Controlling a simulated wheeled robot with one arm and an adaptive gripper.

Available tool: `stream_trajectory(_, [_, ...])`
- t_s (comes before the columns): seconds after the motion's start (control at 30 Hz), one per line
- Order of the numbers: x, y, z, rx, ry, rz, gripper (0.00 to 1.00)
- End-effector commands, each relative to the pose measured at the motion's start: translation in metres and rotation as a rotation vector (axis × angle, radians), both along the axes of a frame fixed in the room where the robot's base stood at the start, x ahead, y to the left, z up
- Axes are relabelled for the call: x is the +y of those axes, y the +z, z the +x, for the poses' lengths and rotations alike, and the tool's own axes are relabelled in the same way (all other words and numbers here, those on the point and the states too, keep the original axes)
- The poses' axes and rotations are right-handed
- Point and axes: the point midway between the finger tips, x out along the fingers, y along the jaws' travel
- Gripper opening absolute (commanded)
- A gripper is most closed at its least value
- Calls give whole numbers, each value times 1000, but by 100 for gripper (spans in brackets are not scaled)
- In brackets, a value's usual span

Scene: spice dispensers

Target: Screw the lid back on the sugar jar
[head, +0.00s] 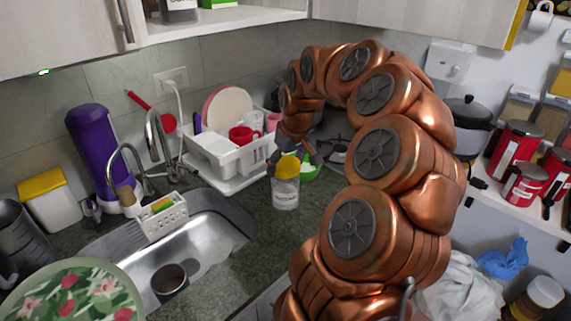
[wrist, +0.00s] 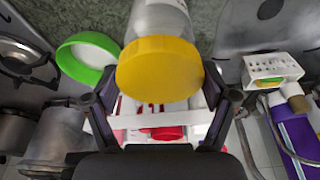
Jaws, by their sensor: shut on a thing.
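The sugar jar (head: 286,193) is a clear jar with pale contents and a label. It stands upright on the dark counter, right of the sink. A yellow lid (head: 286,167) is on its top. Whether it is fully screwed down I cannot tell. My gripper (head: 292,161) comes in from above and behind, its fingers on either side of the lid. In the wrist view my gripper (wrist: 160,76) is shut on the yellow lid (wrist: 159,69). The jar body (wrist: 160,20) shows beyond it, partly hidden by the lid.
A green-rimmed round item (wrist: 87,57) with a white inside lies close beside the jar. A white dish rack (head: 228,155) stands behind. The sink (head: 205,240) is to the left. The stove is behind my arm. Bare counter (head: 270,225) lies in front of the jar.

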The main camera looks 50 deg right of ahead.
Motion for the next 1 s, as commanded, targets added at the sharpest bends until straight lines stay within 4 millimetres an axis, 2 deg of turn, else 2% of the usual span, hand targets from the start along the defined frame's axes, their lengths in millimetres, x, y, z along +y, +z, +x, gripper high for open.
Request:
stream_trajectory(0.77, [0,-13,0,-1,0,0,56])
stream_trajectory(0.8, [0,-13,0,-1,0,0,80])
stream_trajectory(1.0, [0,-13,0,-1,0,0,59])
